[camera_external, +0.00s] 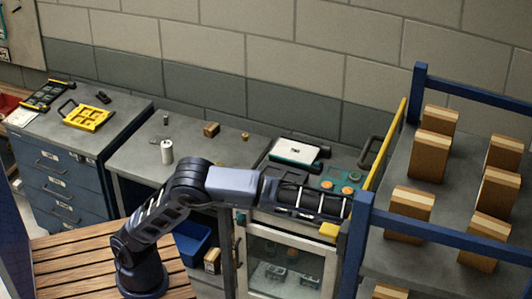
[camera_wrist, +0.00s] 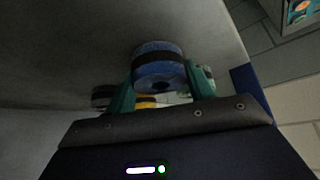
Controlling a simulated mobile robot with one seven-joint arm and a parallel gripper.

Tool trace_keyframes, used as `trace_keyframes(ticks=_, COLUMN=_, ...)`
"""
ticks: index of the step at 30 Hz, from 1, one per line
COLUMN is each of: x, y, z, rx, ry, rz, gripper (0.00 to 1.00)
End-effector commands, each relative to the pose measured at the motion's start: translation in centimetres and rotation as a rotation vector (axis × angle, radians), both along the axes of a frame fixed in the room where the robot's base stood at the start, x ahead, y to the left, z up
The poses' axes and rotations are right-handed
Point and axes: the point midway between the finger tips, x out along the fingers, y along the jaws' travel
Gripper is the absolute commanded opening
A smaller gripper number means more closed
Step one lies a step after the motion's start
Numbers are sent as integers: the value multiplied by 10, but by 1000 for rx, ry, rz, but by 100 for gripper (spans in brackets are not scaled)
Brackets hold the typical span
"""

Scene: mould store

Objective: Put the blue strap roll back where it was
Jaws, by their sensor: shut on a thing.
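The blue strap roll (camera_wrist: 158,68), with a dark band around it, is between the two green fingers of my gripper (camera_wrist: 160,84) in the wrist view. My gripper is shut on it, with one finger on each side. In the external view my arm reaches right across the front of the white-fronted cabinet, its end near the blue rack post. I cannot make out the fingers or the roll there. The roll's former place cannot be told from these frames.
The blue-framed rack (camera_external: 408,228) with several cardboard boxes stands at the right. A grey bench (camera_external: 135,150) carries a white cylinder (camera_external: 167,152) and small items. In the wrist view a dark round thing (camera_wrist: 103,92) and a yellow thing (camera_wrist: 146,101) show beyond the fingers.

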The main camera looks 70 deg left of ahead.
Motion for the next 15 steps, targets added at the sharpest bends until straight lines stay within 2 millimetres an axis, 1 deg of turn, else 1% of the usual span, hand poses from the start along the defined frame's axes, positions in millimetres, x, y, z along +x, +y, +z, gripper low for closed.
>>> trace_keyframes(ticks=5, x=0, y=0, z=-3, rx=0, ry=0, rz=0, gripper=23)
trace_keyframes(ticks=6, x=0, y=0, z=-3, rx=0, ry=0, rz=0, gripper=57)
trace_keyframes(ticks=9, x=0, y=0, z=-3, rx=0, ry=0, rz=0, gripper=75)
trace_keyframes(ticks=15, x=0, y=0, z=-3, rx=0, ry=0, rz=0, gripper=75)
